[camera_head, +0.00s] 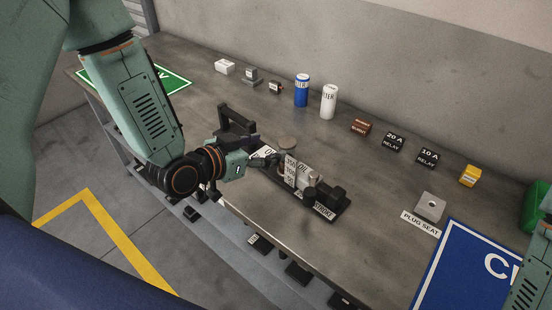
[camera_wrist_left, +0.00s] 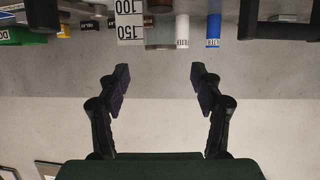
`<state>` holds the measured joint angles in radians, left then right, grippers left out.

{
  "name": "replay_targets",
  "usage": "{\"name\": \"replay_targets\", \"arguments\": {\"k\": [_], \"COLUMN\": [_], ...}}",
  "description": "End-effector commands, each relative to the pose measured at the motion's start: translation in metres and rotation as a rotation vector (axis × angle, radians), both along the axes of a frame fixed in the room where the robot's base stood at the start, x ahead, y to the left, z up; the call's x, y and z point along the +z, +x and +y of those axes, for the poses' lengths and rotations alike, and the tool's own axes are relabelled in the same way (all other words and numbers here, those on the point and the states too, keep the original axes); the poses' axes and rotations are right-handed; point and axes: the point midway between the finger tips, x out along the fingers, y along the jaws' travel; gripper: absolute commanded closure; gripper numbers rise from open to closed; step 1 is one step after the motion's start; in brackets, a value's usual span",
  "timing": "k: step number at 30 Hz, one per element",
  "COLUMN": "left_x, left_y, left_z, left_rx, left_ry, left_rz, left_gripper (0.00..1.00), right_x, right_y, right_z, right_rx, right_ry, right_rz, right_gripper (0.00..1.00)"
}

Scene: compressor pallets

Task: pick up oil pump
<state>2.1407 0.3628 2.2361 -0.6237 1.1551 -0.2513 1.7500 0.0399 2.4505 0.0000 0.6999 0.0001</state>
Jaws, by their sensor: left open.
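What looks like the oil pump is a dark long-based device (camera_head: 340,200) on the grey bench, with a black handle frame (camera_head: 236,118) at its far left end. It carries an upright white scale plate (camera_head: 300,173), a round metal top and a base label reading STROKE. My left gripper (camera_head: 264,160) is open beside the device, near the scale plate, and partly hides it. In the left wrist view the picture is upside down. The open fingers (camera_wrist_left: 160,82) have nothing between them, and the scale plate marked 100 and 150 (camera_wrist_left: 130,22) lies beyond them. My right gripper is out of view.
Along the back stand a blue can (camera_head: 301,90), a white can (camera_head: 329,101), a brown box (camera_head: 361,126), two black relays (camera_head: 393,142) and a yellow box (camera_head: 468,175). A plug seat block (camera_head: 430,207) and blue mat (camera_head: 470,270) lie right. The bench front edge is close.

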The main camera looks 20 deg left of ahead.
Motion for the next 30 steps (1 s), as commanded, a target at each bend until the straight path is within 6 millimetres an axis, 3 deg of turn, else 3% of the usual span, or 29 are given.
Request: {"name": "replay_targets", "arguments": {"k": [8, 18, 26, 30], "left_x": [-0.009, -0.026, -0.026, -0.026], "left_y": [0.015, 0.050, 0.052, 0.052], "left_z": [-0.006, -0.022, -0.024, -0.024], "left_rx": [-0.001, 0.001, 0.002, 0.002], "left_ry": [0.001, -0.001, -0.003, -0.003], "left_rz": [0.001, 0.000, 0.001, 0.001], "left_gripper": [0.34, 0.34, 0.34, 0.46], "right_x": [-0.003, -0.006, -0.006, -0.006], "right_y": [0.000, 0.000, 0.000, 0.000], "right_z": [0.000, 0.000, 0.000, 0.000], "right_rx": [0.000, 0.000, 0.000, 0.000], "right_ry": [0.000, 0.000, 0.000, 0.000], "right_rz": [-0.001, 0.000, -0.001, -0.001], "right_gripper": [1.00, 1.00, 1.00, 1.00]}}
